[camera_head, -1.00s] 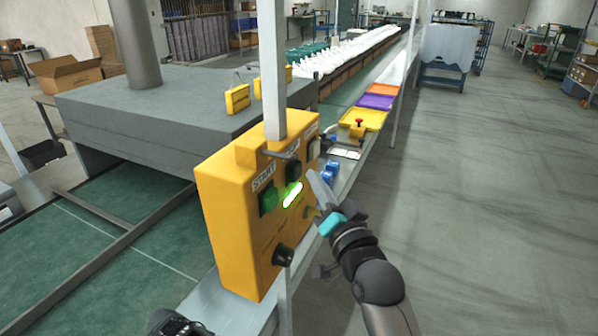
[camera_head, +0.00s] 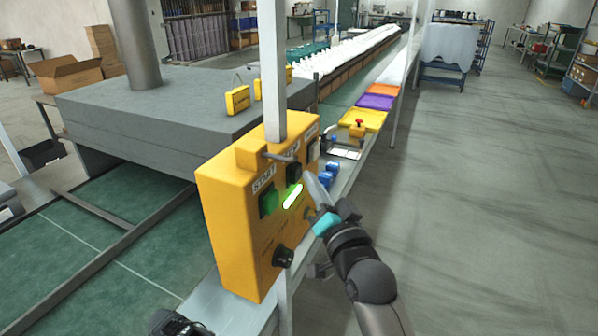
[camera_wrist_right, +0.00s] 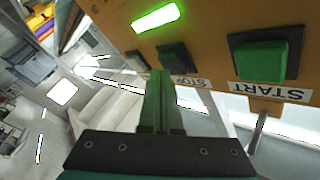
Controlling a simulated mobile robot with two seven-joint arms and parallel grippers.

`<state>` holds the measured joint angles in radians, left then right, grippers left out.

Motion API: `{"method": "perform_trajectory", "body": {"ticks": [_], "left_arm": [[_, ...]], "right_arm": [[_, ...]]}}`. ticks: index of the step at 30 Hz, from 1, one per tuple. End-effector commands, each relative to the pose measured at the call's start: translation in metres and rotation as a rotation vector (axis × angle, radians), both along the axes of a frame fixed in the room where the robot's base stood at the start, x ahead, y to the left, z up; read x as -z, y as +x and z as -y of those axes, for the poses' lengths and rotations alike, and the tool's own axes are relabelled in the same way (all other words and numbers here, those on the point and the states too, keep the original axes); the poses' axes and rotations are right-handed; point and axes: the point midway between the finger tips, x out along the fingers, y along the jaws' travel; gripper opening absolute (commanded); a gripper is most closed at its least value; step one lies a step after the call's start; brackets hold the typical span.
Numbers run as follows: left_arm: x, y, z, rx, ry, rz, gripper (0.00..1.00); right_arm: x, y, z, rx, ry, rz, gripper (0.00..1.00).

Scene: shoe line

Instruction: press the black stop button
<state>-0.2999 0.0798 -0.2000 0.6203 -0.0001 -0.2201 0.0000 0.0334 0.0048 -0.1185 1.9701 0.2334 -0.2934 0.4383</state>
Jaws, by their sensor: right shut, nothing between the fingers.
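The black stop button (camera_head: 294,172) sits on the yellow control box (camera_head: 235,235), between the green start button (camera_head: 268,202) and a pale button (camera_head: 314,149). In the right wrist view the black button (camera_wrist_right: 177,57) stands beside the green start button (camera_wrist_right: 262,60), with the STOP label by it. My right gripper (camera_head: 310,178) is shut and empty, its tips close to the box face near the black button. In the wrist view its fingertips (camera_wrist_right: 158,75) overlap the near edge of the black button; I cannot tell whether they touch.
A lit green lamp (camera_head: 293,196) and a black knob (camera_head: 283,256) are on the box. Blue pieces (camera_head: 330,170) and coloured trays (camera_head: 375,102) lie along the line behind. The floor to the right is clear.

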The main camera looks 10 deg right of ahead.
Motion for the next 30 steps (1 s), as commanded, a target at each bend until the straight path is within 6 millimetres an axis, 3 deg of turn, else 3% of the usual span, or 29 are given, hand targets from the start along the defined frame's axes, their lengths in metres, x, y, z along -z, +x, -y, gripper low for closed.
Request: {"method": "perform_trajectory", "body": {"ticks": [30], "left_arm": [[-0.0019, -0.0001, 0.0, 0.0, 0.0, 0.0, 0.7]], "right_arm": [[0.0005, 0.0046, -0.0067, 0.001, 0.0, -0.001, 0.0]]}}
